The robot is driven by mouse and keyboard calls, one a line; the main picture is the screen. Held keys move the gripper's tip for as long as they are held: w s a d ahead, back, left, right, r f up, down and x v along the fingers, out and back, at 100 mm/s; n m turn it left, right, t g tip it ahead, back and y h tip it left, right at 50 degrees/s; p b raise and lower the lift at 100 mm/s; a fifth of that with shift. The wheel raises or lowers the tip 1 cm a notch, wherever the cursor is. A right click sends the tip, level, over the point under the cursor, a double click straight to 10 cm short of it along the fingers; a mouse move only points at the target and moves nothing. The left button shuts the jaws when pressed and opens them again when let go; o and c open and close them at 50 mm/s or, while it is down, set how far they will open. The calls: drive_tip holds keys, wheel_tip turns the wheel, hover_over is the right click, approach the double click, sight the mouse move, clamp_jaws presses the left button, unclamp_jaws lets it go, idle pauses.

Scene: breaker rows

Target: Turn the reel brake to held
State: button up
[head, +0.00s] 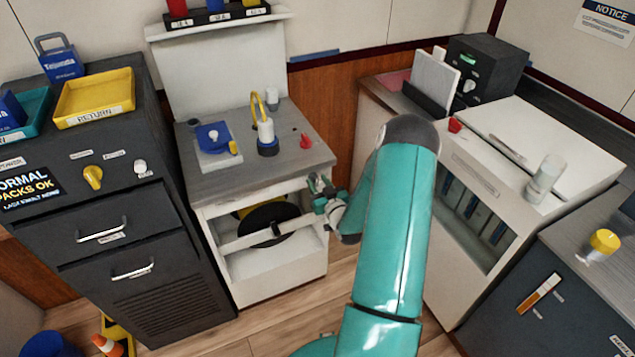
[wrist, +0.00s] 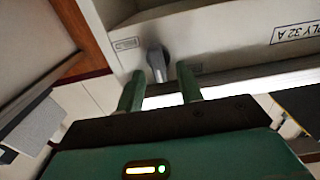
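A grey knob (wrist: 156,60), which I take to be the reel brake, is on the white cabinet's front edge in the wrist view. Small labels sit on both sides of it, too small to read. My gripper (wrist: 160,73) is open, with one green finger on each side of the knob's lower end; I cannot tell whether they touch it. In the head view my gripper (head: 324,194) is at the cabinet's right front corner, and the knob is not clearly visible there. The dark reel (head: 262,222) sits inside the open front of the white cabinet (head: 285,285).
A grey worktop (head: 255,165) above the reel holds a blue item, a yellow-looped part and a red piece. A dark drawer cabinet (head: 150,245) stands to the left, and a white cabinet (head: 480,190) to the right. Some wooden floor is clear in front.

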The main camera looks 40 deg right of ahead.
drive_tip(key=shift+w+d, duration=0.1)
drive_tip(key=shift+w, duration=0.35)
clamp_jaws()
